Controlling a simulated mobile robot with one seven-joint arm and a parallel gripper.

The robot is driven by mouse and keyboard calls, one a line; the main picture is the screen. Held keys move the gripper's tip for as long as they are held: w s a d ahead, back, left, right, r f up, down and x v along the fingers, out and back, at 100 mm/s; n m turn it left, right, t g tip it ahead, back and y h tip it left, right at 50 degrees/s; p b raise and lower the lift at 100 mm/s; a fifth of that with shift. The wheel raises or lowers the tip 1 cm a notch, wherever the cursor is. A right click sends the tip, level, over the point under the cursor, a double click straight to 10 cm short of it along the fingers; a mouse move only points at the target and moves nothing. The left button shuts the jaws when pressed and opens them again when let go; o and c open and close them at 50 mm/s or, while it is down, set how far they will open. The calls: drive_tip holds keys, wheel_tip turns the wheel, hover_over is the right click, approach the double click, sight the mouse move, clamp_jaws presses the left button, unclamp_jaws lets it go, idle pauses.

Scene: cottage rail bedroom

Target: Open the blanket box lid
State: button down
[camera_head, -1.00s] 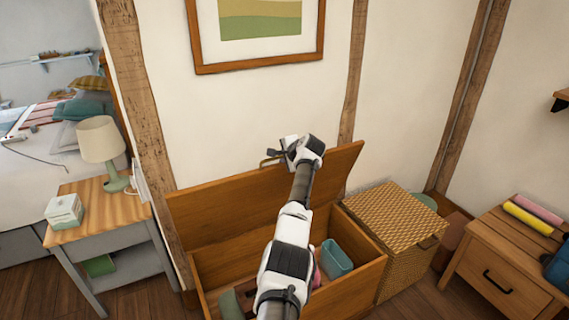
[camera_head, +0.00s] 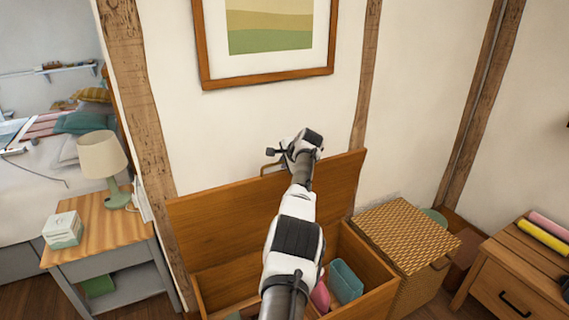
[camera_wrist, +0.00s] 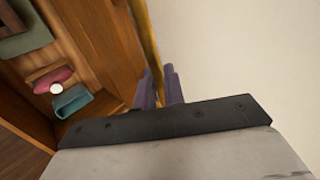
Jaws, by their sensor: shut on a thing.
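The blanket box lid (camera_head: 215,228) stands raised, tilted up toward the wall behind the wooden box (camera_head: 377,270). My arm hides the middle of the lid and box.
A wicker hamper (camera_head: 405,235) stands close against the box's right side. A nightstand (camera_head: 100,235) with a lamp (camera_head: 103,157) is at the left. A framed picture (camera_head: 268,80) hangs above the lid. A wooden chest (camera_head: 515,285) is at the right.

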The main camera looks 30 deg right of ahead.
drive_tip(key=c, duration=1.6)
unclamp_jaws()
drive_tip(key=shift+s, duration=0.1)
drive_tip(key=b+v, duration=0.3)
drive_tip(key=v, duration=1)
drive_tip(key=shift+s+r, duration=0.2)
drive_tip(key=shift+r, duration=0.1)
